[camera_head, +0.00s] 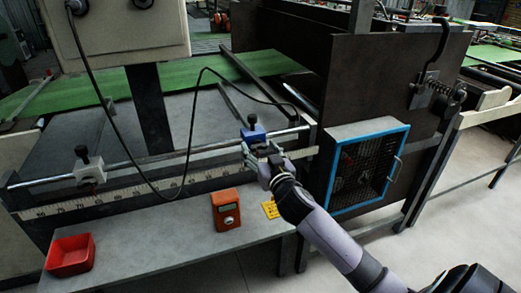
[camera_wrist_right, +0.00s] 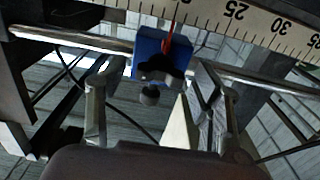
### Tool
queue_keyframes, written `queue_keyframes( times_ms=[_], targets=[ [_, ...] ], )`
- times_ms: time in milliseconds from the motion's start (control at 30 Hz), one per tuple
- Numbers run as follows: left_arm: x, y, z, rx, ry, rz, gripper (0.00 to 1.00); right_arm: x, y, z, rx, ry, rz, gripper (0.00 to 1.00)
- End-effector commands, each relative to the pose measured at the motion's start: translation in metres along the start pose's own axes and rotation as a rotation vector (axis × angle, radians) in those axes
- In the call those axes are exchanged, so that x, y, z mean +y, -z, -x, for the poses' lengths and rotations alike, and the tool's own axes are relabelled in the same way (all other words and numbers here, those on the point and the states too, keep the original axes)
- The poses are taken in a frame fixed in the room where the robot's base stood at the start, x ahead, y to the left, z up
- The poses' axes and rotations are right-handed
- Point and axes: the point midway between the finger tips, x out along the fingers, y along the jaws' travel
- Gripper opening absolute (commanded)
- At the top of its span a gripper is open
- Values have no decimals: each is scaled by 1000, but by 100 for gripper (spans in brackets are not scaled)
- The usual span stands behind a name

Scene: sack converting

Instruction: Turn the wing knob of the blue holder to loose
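The blue holder (camera_head: 254,136) sits on the metal rail above the ruler, with a black knob (camera_head: 252,120) on top. In the right wrist view the blue holder (camera_wrist_right: 149,45) is at the upper middle, and its dark wing knob (camera_wrist_right: 158,70) faces the camera. My right gripper (camera_head: 262,156) is just in front of and below the holder in the head view. In the wrist view the right gripper (camera_wrist_right: 153,88) is open, one finger on each side of the knob, with gaps visible. Contact with the knob does not show. My left gripper is in neither view.
A second holder (camera_head: 89,171) with a black knob is further left on the rail (camera_head: 190,152). A red tray (camera_head: 70,255) and an orange device (camera_head: 226,210) are on the grey ledge. A blue-framed mesh box (camera_head: 366,168) stands right of the gripper. A cable hangs across the rail.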

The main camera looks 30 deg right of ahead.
Motion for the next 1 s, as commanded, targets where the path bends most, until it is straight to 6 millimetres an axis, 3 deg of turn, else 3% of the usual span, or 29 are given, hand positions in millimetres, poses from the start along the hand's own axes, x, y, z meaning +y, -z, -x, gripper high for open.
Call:
queue_keyframes(
  times_ms=[700, 1000],
  targets=[
    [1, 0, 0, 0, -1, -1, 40, 0, 0, 0, 0, 0, 0, 12],
    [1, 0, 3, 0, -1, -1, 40, 0, 1, 0, -1, -1, 39, 12]
  ],
)
